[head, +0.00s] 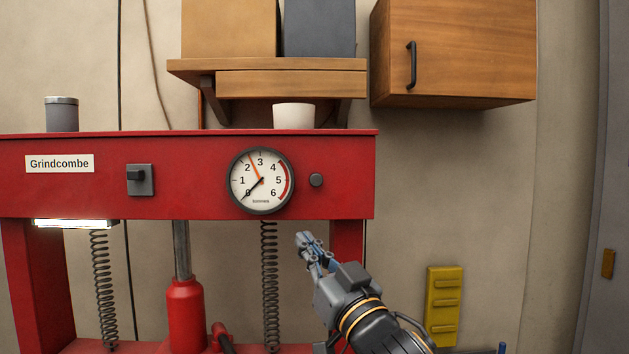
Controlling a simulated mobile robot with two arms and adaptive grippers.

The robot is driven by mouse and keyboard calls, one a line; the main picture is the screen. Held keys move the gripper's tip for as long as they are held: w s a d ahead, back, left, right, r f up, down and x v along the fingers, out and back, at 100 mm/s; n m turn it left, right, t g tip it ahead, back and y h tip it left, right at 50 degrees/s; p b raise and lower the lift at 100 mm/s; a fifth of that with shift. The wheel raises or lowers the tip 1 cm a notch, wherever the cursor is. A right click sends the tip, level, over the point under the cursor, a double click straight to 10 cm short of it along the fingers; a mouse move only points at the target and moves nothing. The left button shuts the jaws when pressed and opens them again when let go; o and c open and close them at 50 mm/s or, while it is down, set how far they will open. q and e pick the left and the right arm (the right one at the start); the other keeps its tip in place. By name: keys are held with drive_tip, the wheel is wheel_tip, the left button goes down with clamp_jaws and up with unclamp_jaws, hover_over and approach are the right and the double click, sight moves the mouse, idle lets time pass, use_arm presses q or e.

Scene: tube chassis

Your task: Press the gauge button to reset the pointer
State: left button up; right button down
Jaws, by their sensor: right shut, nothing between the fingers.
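The round gauge (274,168) with a white face is set in the red press beam. It has a black pointer (253,189) at about 0 and an orange pointer (255,168) between 2 and 3. A small round dark button (316,180) sits on the beam just right of the gauge. My right gripper (303,240) is shut and empty, below the button and slightly left of it, apart from the beam. My left gripper is not in view.
The red press beam (200,191) also carries a dark switch (140,180) at left. A white cup (294,116) and grey canister (62,114) stand on top. A wooden cabinet (455,50) hangs upper right; a yellow rack (444,305) is lower right.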

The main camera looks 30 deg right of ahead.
sight(320, 185)
drive_tip(key=s+r+t+y, duration=0.1)
drive_tip(key=s+r+t, duration=0.1)
drive_tip(key=s+r, duration=0.3)
wheel_tip(320, 185, up, 4)
drive_tip(key=shift+a+n+t, duration=0.3)
drive_tip(key=shift+a+t, duration=0.05)
drive_tip(key=shift+t, duration=0.05)
drive_tip(key=shift+w+d, duration=0.75)
drive_tip(key=shift+w, duration=0.5)
drive_tip(key=shift+w+d, duration=0.8)
drive_tip(key=shift+w, duration=0.4)
drive_tip(key=shift+w+d, duration=0.75)
drive_tip(key=shift+w, duration=0.5)
drive_tip(key=shift+w, duration=0.1)
drive_tip(key=shift+w+d, duration=0.2)
drive_tip(key=shift+w, duration=0.05)
drive_tip(key=shift+w+d, duration=0.25)
drive_tip(key=shift+w, duration=0.15)
drive_tip(key=shift+s+a, duration=0.1)
drive_tip(key=shift+s, duration=0.05)
drive_tip(key=shift+s+a, duration=0.35)
drive_tip(key=shift+s, duration=0.25)
